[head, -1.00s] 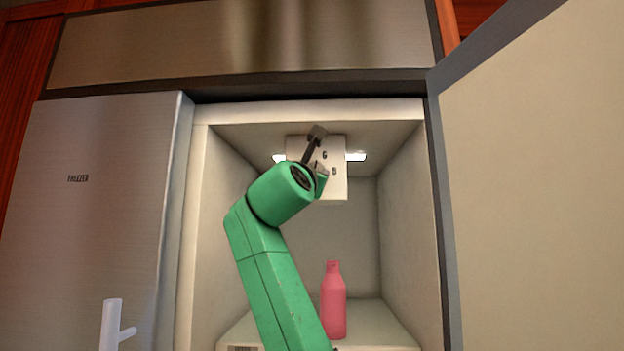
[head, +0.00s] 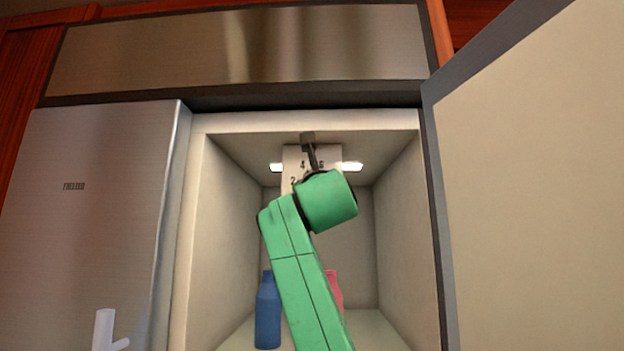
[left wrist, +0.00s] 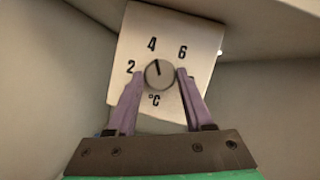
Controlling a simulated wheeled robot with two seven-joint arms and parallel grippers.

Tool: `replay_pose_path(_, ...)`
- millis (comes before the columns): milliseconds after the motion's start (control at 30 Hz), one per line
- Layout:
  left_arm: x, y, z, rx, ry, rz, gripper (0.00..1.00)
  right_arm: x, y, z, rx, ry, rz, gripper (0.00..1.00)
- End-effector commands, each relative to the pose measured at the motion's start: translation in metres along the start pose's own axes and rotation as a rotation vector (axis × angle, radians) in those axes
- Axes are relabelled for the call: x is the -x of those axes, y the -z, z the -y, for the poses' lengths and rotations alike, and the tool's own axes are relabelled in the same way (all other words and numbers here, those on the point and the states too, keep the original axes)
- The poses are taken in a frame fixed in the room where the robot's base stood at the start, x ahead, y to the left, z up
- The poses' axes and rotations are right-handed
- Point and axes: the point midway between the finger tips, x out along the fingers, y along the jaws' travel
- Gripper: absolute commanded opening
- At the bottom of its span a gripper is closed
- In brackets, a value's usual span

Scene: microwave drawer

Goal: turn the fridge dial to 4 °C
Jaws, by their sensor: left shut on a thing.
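The round grey dial (left wrist: 159,77) sits on a white panel (left wrist: 205,38) marked 2, 4, 6 and °C. Its dark pointer line points up and slightly left, toward the 4. My left gripper (left wrist: 159,72) is shut on the dial, with one purple finger at each side. In the head view the white panel (head: 294,157) hangs at the top inside the open fridge (head: 203,230). My green left arm hides the dial and the panel's lower part there. My right gripper is not in view.
A blue bottle (head: 267,315) and a pink bottle (head: 334,288) stand on the shelf below, beside my arm. The open fridge door (head: 530,180) is at the right. The closed freezer door (head: 95,220) is at the left. Lit strips (head: 352,166) flank the panel.

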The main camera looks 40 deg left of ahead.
Motion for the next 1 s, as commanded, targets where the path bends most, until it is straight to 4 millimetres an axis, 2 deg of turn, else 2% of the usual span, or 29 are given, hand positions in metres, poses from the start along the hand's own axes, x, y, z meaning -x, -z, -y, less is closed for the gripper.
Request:
replay_pose_path(500, 0.0, -0.002, 0.0, 0.022, -0.008, 0.005, 0.0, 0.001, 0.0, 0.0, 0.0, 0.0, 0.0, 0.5)
replay_pose_path(533, 0.0, -0.002, 0.0, 0.022, -0.007, 0.005, 0.59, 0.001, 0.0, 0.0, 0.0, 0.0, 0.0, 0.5)
replay_pose_path(600, 0.0, -0.002, 0.0, 0.022, -0.008, 0.004, 0.82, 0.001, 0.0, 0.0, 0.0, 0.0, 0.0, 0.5)
replay_pose_path(900, 0.001, 0.0, 0.0, 0.021, -0.008, 0.002, 0.82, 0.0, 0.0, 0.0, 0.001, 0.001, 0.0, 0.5)
replay_pose_path(1000, 0.01, 0.003, 0.0, 0.021, -0.007, 0.002, 0.82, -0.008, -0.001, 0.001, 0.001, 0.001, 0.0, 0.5)
